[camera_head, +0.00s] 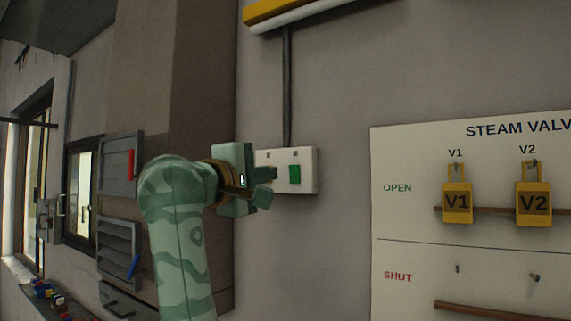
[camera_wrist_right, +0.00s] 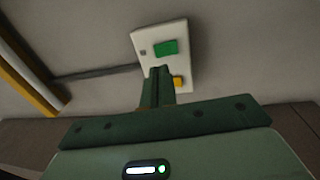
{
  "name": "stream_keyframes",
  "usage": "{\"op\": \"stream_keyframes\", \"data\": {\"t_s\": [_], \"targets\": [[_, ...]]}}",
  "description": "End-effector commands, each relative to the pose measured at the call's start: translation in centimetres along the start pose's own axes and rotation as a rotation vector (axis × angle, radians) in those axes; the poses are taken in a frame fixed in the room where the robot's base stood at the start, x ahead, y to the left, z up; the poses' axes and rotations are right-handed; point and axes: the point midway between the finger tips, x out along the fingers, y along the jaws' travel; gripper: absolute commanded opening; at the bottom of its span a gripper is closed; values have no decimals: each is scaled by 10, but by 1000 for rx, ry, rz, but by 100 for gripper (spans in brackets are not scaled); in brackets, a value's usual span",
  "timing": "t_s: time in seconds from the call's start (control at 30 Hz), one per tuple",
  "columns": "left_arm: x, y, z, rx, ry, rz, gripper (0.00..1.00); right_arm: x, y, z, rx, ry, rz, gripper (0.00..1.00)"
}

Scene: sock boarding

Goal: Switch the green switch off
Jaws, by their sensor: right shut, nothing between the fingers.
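The green switch (camera_head: 295,174) is a small green rocker on a white wall plate (camera_head: 308,157). In the right wrist view the green switch (camera_wrist_right: 166,48) shows on the plate (camera_wrist_right: 178,31) just beyond the fingertips. My right gripper (camera_head: 270,182) is at the left part of the plate, left of the green switch. Its fingers (camera_wrist_right: 160,70) are shut and empty; I cannot tell whether they touch the plate. A yellow part (camera_wrist_right: 178,82) on the plate is partly hidden behind the fingers. My left gripper is not in view.
A dark conduit (camera_head: 286,90) runs up from the plate to a yellow and white bar (camera_head: 300,14). A steam valve board (camera_head: 410,145) with yellow tags V1 (camera_head: 457,203) and V2 (camera_head: 533,203) hangs to the right. Bare wall lies between plate and board.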

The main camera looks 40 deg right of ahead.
Motion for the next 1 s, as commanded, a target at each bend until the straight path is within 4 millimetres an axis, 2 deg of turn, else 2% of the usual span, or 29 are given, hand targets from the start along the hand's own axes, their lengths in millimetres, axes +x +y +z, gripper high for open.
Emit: {"op": "stream_keyframes", "data": {"t_s": [0.1,0.33,0.5,0.83,1.0], "targets": [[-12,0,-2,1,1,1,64,26,3,1,-3,-4,1,0],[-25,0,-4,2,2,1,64,58,2,0,-2,-2,1,0],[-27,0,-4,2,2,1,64,66,0,0,-2,0,0,0],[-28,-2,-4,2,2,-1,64,67,0,0,-1,1,-2,0],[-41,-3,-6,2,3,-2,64,77,8,-1,2,3,-101,0]]}}
